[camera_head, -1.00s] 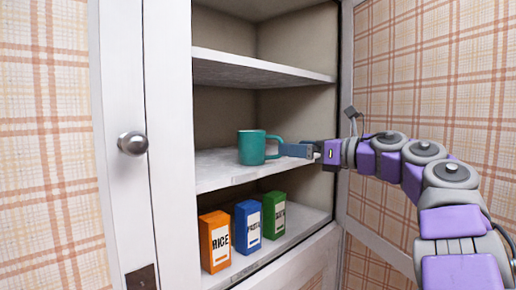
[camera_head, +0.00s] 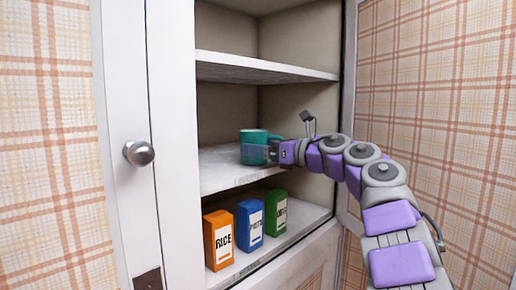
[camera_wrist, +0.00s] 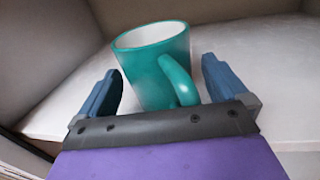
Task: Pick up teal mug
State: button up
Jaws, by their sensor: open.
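The teal mug (camera_head: 252,138) stands upright on the middle shelf (camera_head: 222,170) of the cabinet, its white inside showing in the wrist view (camera_wrist: 150,35). My gripper (camera_head: 258,155) has reached in from the right and covers part of the mug's lower right side in the head view. In the wrist view my gripper (camera_wrist: 160,85) is open, with one blue finger on each side of the mug. The handle points toward the gripper's base, between the fingers. A gap shows between the right finger and the mug; the left finger is close to the mug's side.
On the lower shelf stand an orange rice box (camera_head: 218,240), a blue box (camera_head: 249,225) and a green box (camera_head: 276,212). The upper shelf (camera_head: 250,68) is empty above the mug. A white door with a round knob (camera_head: 139,153) is at the left.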

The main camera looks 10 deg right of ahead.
jog(key=shift+s+a, duration=0.15)
jog(key=shift+s, duration=0.05)
jog(key=shift+c, duration=1)
jog(key=shift+d, duration=0.45)
jog(key=c, duration=0.8)
jog(key=shift+w, duration=0.1)
jog(key=shift+c, duration=0.8)
jog(key=shift+a, duration=0.15)
jog(key=shift+r, duration=0.15)
